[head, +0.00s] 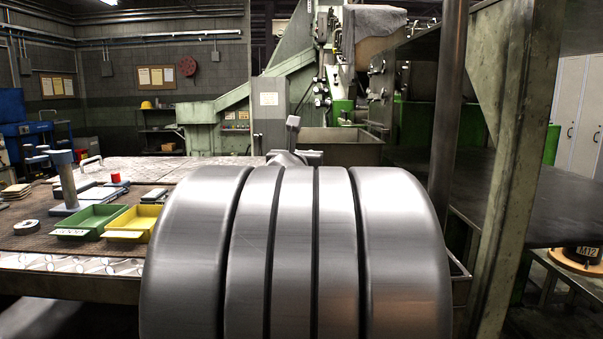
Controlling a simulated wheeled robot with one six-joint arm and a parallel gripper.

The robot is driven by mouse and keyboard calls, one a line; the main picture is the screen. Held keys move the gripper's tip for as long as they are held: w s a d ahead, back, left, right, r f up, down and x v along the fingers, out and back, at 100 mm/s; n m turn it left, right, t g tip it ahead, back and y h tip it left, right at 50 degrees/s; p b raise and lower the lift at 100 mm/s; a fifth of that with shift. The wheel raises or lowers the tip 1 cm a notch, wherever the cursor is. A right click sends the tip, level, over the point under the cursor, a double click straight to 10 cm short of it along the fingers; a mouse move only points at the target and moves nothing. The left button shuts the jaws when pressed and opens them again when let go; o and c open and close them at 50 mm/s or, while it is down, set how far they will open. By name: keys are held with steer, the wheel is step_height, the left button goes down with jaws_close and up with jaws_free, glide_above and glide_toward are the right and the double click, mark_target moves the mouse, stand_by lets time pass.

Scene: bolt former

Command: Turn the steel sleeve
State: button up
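A large, round, brushed-steel body (297,250) with several bands split by dark grooves fills the lower middle of the head view, very close to the camera. I cannot tell whether it is the steel sleeve or a part of my own arm. A small grey metal piece with an upright lever (292,135) shows just behind its top edge; its lower part is hidden. My gripper is not recognisable in this view.
A workbench (25,238) on the left holds a blue-based stand (67,185), a green tray (88,221), a yellow tray (132,223) and a black-and-white roll (27,226). A post (515,140) stands at right. A spool marked M12 (583,252) sits beyond it.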

steer(key=shift+y+b, duration=0.3)
steer(key=shift+b, duration=0.3)
steer(key=o, duration=0.9)
steer(key=shift+o, duration=0.2)
